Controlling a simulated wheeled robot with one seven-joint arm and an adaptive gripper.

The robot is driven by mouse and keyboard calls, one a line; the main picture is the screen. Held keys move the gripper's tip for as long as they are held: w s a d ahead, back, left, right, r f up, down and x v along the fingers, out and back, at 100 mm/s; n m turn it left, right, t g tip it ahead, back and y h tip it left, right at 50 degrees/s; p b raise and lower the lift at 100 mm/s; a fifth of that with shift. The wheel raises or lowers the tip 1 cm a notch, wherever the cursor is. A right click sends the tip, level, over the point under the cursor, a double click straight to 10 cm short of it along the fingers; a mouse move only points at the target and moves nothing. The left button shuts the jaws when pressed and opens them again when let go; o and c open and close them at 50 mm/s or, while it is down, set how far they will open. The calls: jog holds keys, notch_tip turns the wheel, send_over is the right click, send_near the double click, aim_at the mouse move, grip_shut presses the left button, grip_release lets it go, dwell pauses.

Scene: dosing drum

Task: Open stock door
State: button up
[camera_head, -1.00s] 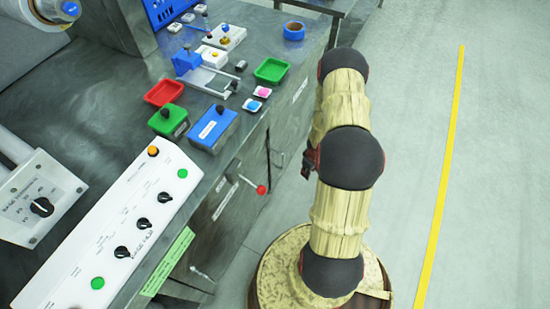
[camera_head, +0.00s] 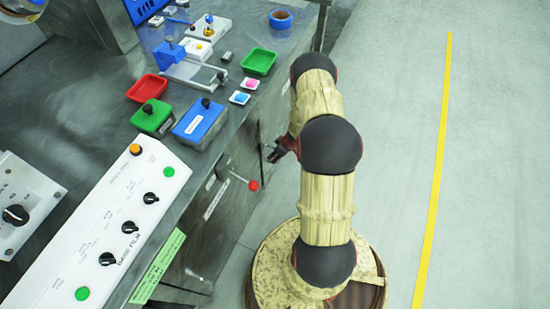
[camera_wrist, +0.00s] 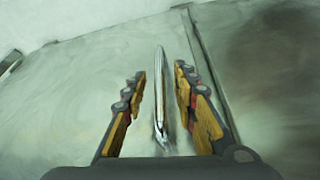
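The stock door is a grey metal panel that fills much of the wrist view (camera_wrist: 75,85). Its handle (camera_wrist: 160,95) is a slim shiny upright bar. My gripper (camera_wrist: 160,72) is open, with one finger to the left of the bar and one to the right. I see a gap on both sides, so the fingers are not closed on it. In the head view my gripper (camera_head: 283,150) is partly hidden by my arm and points at the cabinet front below the counter. The door looks closed there.
A red-knobbed lever (camera_head: 253,185) sticks out of the cabinet front, near my gripper. The counter above holds a blue box (camera_head: 200,122), a green tray (camera_head: 259,61) and a white control panel (camera_head: 110,230). The floor right of my arm is clear, with a yellow line (camera_head: 437,150).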

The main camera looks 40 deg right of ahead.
jog(key=shift+w+f, duration=0.15)
jog(key=shift+f, duration=0.25)
jog(key=shift+c, duration=0.2)
grip_shut()
dwell(0.6)
